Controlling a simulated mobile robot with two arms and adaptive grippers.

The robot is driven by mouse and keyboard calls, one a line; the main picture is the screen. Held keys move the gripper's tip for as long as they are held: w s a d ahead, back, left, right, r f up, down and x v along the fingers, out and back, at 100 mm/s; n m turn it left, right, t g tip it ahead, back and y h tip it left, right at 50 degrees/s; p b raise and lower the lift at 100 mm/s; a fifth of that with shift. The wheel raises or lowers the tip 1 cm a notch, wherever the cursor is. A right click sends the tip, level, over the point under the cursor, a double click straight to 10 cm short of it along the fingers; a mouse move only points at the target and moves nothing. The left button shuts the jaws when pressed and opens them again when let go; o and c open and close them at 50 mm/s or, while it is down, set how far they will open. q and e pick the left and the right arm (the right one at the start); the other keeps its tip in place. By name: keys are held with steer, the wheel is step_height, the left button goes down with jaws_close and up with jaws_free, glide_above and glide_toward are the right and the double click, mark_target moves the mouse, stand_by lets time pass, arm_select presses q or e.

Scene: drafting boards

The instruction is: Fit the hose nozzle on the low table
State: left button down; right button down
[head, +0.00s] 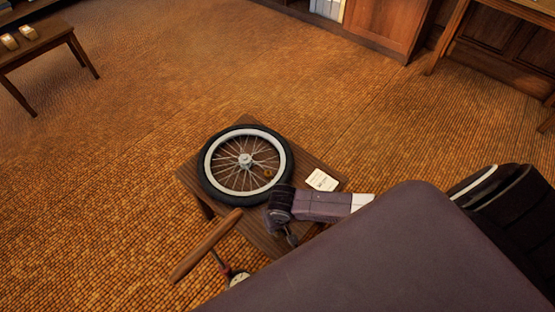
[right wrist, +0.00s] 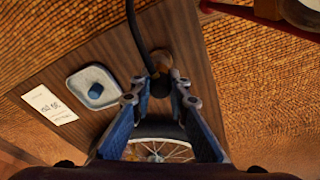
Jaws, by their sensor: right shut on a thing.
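The low table (head: 190,180) is of dark wood and carries a spoked wheel with a black tyre and pale rim (head: 213,186). My right gripper (head: 291,238) is over the table's near side, beside the tyre. In the right wrist view its fingers (right wrist: 160,94) are shut on the dark nozzle (right wrist: 160,86) at the end of a black hose (right wrist: 138,32). The tyre lies below the fingers there. A small brown rounded piece (right wrist: 161,59) sits just beyond the nozzle; I cannot tell whether they touch. My left gripper is not in view.
A pump with a wooden handle (head: 206,246) and a gauge (head: 238,279) stands at the table's near left. A white card (head: 321,180) and a tray (right wrist: 77,85) with a blue piece (right wrist: 95,91) lie on the table. Open floor lies beyond.

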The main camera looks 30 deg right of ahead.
steer(key=shift+f+b, duration=0.3)
steer(key=shift+f, duration=0.6)
steer(key=shift+f, duration=0.2)
steer(key=c, duration=1.8)
jaws_free()
steer(key=shift+o, duration=0.2)
steer(key=shift+f, duration=0.1)
steer(key=shift+d, duration=0.1)
step_height(320, 180, up, 8)
steer(key=s, duration=0.1)
steer(key=shift+s+f, duration=0.15)
steer(key=shift+s, duration=0.05)
